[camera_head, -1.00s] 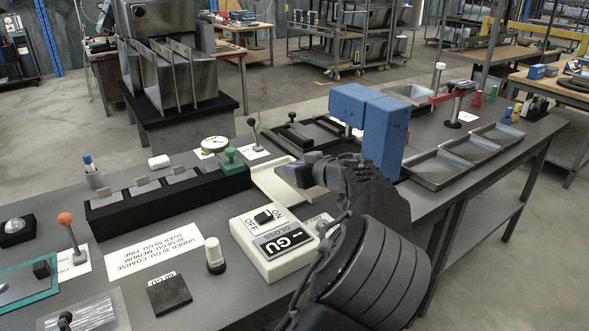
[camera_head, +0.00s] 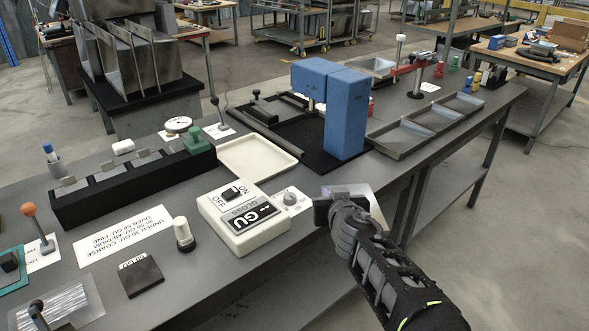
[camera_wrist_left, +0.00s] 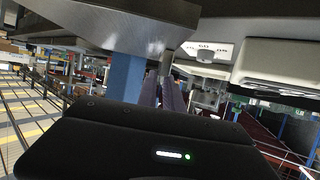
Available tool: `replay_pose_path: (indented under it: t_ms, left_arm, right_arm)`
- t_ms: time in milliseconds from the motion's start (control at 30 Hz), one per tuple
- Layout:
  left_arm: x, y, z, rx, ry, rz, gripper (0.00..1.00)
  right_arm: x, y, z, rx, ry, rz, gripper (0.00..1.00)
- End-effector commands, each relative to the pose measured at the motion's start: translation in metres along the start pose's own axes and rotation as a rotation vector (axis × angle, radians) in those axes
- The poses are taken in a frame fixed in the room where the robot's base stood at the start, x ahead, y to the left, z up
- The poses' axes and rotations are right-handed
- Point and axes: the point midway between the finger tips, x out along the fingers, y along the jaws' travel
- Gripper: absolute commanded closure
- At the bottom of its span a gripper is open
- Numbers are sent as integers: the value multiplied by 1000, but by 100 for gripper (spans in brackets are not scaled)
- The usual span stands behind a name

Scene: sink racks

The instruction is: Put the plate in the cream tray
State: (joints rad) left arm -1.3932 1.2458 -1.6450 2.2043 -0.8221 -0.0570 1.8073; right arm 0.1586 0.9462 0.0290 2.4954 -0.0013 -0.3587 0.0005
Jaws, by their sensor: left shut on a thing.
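The cream tray (camera_head: 258,158) is a shallow, empty, pale tray lying on the grey bench behind the gloss meter. My left gripper (camera_head: 328,208) is just right of the meter, near the bench's front edge. It is shut on the plate (camera_head: 357,191), a thin grey metal piece partly hidden behind the gripper in the head view. In the left wrist view the plate (camera_wrist_left: 130,22) spans the top, by the fingers (camera_wrist_left: 163,92). The plate is apart from the tray. My right gripper is not in view.
A blue block stand (camera_head: 345,112) rises behind on a black base. A black slotted rack (camera_head: 130,190) with a green knob is left of the tray. Metal trays (camera_head: 400,137) lie at right.

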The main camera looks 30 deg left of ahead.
Motion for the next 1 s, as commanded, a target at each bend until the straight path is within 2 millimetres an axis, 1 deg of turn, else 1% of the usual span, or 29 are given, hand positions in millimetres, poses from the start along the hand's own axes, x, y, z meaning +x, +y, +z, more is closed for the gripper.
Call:
replay_pose_path:
  t_ms: [33,67,100,167,200,300,400,533,967,1000]
  left_arm:
    - [-17,22,14,37,5,76,100]
    - [-26,35,24,55,5,124,100]
    - [-38,53,36,80,4,190,100]
    - [-57,81,55,119,2,290,100]
    - [-68,98,67,144,0,352,100]
    - [-91,133,91,193,-3,479,100]
    - [-107,156,108,229,-3,564,100]
    - [-119,174,120,256,-4,629,100]
    - [-118,174,119,255,-3,626,100]
    - [-118,174,119,255,-3,625,100]
  right_arm:
    - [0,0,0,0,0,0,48]
    - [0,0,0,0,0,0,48]
    - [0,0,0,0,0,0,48]
    - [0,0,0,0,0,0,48]
    - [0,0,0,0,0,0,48]
    - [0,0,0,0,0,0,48]
    - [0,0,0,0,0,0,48]
    - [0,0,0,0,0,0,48]
    - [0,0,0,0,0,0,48]
    - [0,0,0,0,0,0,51]
